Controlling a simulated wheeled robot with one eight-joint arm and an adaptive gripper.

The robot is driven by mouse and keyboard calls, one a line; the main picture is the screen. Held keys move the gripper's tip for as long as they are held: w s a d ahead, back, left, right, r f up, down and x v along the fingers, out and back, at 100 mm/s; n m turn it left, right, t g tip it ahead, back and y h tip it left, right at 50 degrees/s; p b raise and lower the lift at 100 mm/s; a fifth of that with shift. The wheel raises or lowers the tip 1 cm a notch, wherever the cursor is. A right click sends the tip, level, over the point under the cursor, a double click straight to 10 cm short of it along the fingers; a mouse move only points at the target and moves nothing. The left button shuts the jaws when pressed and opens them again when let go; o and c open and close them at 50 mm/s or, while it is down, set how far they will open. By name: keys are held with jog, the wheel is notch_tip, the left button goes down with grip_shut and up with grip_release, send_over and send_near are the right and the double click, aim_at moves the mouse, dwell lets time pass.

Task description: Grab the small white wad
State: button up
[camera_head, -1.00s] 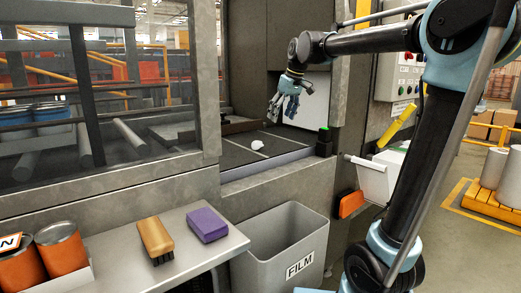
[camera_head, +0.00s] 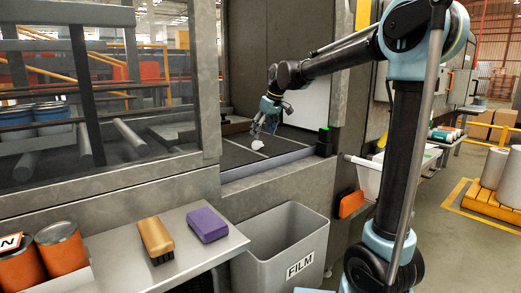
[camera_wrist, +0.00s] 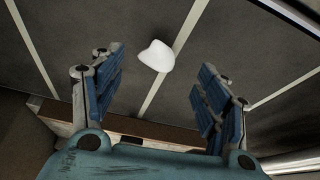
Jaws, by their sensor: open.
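The small white wad (camera_head: 257,145) lies on the dark floor of the opening in the machine. In the wrist view the wad (camera_wrist: 157,56) sits on a dark panel beside a pale seam line, ahead of and roughly between the two fingers. My gripper (camera_head: 262,133) reaches into the opening and is just above and beside the wad in the head view. In the wrist view my gripper (camera_wrist: 160,85) is open, with blue finger pads apart and nothing between them. I cannot tell the exact height above the wad.
The opening has a front sill (camera_head: 265,175) and a grey post (camera_head: 207,80) at its left. A brown ledge (camera_wrist: 150,132) shows near my gripper. Below stand a grey bin marked FILM (camera_head: 290,250) and a shelf (camera_head: 190,262) with a brush (camera_head: 155,238) and a purple block (camera_head: 207,225).

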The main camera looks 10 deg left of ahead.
aim_at(260, 142)
jog(key=shift+x, duration=3.2)
jog(key=shift+w+d, duration=0.2)
jog(key=c, duration=0.9)
